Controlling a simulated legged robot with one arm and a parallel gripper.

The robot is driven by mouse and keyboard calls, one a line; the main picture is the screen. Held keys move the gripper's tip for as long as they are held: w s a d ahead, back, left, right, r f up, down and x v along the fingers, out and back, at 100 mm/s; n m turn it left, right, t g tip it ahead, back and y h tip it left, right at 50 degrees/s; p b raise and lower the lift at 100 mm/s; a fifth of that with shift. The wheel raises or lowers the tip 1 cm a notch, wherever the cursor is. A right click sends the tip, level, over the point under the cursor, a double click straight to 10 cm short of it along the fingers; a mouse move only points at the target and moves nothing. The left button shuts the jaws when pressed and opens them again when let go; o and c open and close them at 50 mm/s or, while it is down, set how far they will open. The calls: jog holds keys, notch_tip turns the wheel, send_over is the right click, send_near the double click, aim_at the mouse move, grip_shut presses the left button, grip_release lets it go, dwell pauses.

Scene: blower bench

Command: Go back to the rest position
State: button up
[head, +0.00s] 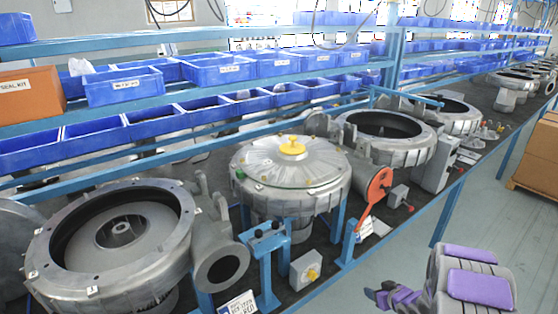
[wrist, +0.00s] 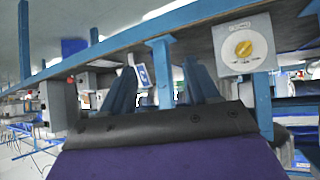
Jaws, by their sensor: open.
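My gripper (head: 378,297) shows at the lower right of the head view, low in front of the bench edge, beside my purple and grey arm. The gripper is open. It is clear of the blowers in the head view. Part of the arm is cut off by the bottom edge of the picture.
The bench holds an open blower housing (head: 120,235), a covered blower with a yellow knob (head: 292,145) and an orange-red lever (head: 378,187). A switch box (head: 305,268) stands at the front edge; a yellow-knobbed box (wrist: 245,45) shows in the wrist view. Floor (head: 500,220) is free at right.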

jog(key=s+d+r+m+g+h, duration=0.1)
jog(key=s+r+h, duration=0.1)
jog(key=r, duration=0.4)
jog(key=s+d+r+g+h, duration=0.2)
jog(key=r, duration=0.3)
jog(key=s+a+r+m+g+h, duration=0.2)
jog(key=s+a+r, duration=0.2)
jog(key=s+r, duration=0.4)
jog(key=s+a+r+g+y, duration=0.1)
jog(key=s+a+r+g, duration=0.1)
jog(key=s+a, duration=0.4)
jog(key=s+a+r+g+y, duration=0.1)
jog(key=s+a+r, duration=0.3)
jog(key=s, duration=1)
jog(key=s+a+r+g+y, duration=0.1)
jog(key=s+a+r+g, duration=0.2)
jog(key=s+a, duration=0.5)
jog(key=s, duration=0.3)
jog(key=shift+a+r+g+y, duration=0.3)
jog(key=shift+a+r+y, duration=0.05)
jog(key=shift+y, duration=0.05)
jog(key=shift+c, duration=0.4)
